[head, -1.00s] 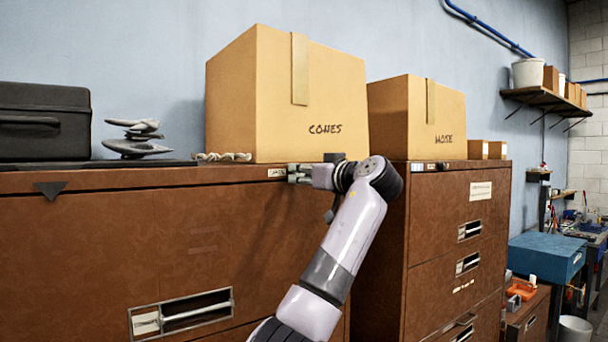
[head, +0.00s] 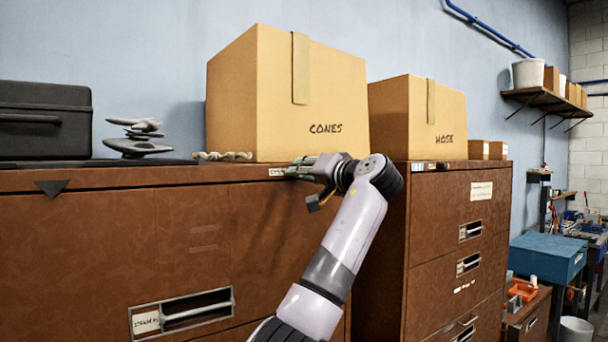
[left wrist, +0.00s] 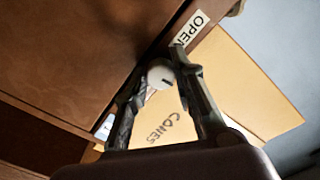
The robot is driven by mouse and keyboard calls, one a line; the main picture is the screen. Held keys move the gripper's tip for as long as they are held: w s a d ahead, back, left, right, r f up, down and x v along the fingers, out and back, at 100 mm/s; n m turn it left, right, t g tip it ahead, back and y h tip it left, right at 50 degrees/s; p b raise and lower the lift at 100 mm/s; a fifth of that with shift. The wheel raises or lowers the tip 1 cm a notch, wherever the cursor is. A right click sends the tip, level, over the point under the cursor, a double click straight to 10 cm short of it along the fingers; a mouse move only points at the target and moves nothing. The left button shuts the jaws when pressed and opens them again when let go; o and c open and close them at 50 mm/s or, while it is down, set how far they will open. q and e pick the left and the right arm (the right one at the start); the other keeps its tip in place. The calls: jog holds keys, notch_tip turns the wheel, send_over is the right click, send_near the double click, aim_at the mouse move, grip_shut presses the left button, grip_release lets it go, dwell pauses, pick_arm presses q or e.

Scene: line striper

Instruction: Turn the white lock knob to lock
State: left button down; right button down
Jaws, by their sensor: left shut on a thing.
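The white lock knob (left wrist: 161,76) is round with a small dark mark and shows in the left wrist view, at the top edge of the brown cabinet (head: 120,240). My left gripper (left wrist: 162,68) is shut on it, with one dark finger on each side. An "OPEN" label (left wrist: 189,30) is just beyond the fingertips. Another small label (left wrist: 104,127) is partly hidden behind a finger. In the head view my left gripper (head: 296,168) is at the cabinet's upper right front edge and hides the knob. My right gripper is not in view.
A "CONES" box (head: 290,100) and a black case (head: 45,120) stand on the cabinet. A second brown cabinet (head: 440,235) with a "HOSE" box (head: 425,118) on it stands to the right. A recessed drawer handle (head: 185,312) is low on the front.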

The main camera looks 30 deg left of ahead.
pick_arm(q)
jog(key=shift+r+m, duration=0.15)
jog(key=shift+m, duration=4.85)
jog(key=c, duration=1.3)
grip_release()
jog(key=shift+c, duration=0.2)
jog(key=v, duration=1.2)
